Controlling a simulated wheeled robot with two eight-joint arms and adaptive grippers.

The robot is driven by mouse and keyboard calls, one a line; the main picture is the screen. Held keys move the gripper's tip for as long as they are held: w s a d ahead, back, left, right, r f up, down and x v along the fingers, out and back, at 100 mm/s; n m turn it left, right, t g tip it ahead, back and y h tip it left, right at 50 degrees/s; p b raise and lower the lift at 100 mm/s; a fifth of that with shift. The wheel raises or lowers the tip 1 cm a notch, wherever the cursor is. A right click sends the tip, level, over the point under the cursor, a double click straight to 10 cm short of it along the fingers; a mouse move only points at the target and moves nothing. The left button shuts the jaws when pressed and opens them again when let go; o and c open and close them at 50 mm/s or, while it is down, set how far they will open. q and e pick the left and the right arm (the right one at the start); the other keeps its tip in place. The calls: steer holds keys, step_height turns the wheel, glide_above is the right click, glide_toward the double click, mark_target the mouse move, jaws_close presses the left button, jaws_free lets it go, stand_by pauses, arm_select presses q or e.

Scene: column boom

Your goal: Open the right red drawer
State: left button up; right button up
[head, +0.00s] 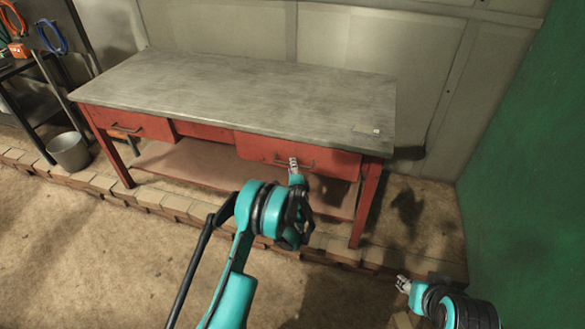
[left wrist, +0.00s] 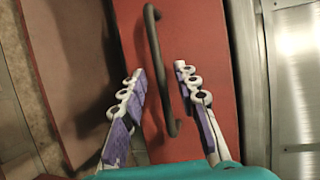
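The red workbench has a right red drawer (head: 325,160) with a dark bar handle (head: 305,164). The drawer looks shut. My left gripper (head: 293,163) is at the drawer front, in front of the handle. In the left wrist view the red drawer front (left wrist: 205,35) fills the middle, and the dark handle (left wrist: 158,60) runs between the two fingers of my left gripper (left wrist: 160,85). The fingers are apart, on either side of the handle's lower part. My right gripper (head: 403,284) is low at the right, away from the bench; its fingers are too small to read.
A left red drawer (head: 130,124) is in the same bench, under a grey top (head: 240,85). A metal bucket (head: 68,152) stands at the left. A low brick edge (head: 155,198) runs along the floor. A green wall (head: 525,150) bounds the right side.

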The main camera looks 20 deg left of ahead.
arm_select(q)
steer(key=shift+x, duration=1)
jaws_close()
steer(key=shift+s, duration=0.15)
